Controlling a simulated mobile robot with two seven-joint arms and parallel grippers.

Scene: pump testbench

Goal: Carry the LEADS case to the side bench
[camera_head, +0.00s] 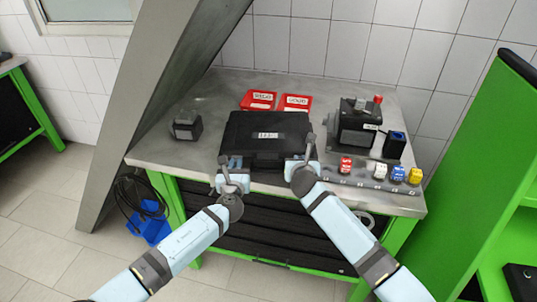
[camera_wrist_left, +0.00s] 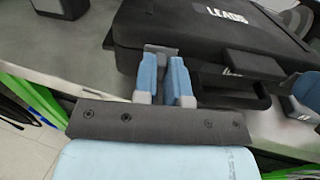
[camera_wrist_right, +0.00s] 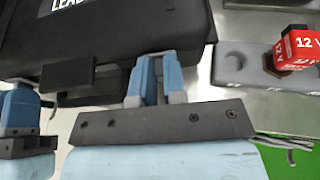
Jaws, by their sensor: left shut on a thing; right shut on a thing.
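The LEADS case (camera_head: 265,137) is a black case with a white label, lying flat on the metal-topped bench. Its label also shows in the left wrist view (camera_wrist_left: 227,14). My left gripper (camera_head: 233,172) is shut on the near edge of the case at its left end, and its blue fingers show in the left wrist view (camera_wrist_left: 166,80). My right gripper (camera_head: 302,170) is shut on the near edge at its right end, and shows in the right wrist view (camera_wrist_right: 155,80). The finger tips are partly hidden by the case edge.
Two red labelled trays (camera_head: 259,99) (camera_head: 296,102) lie behind the case. A pump (camera_head: 357,122) and a row of coloured blocks (camera_head: 346,165) stand to the right. A small dark device (camera_head: 186,125) stands left. A green bench (camera_head: 28,100) is far left; a green cabinet (camera_head: 475,160) is right.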

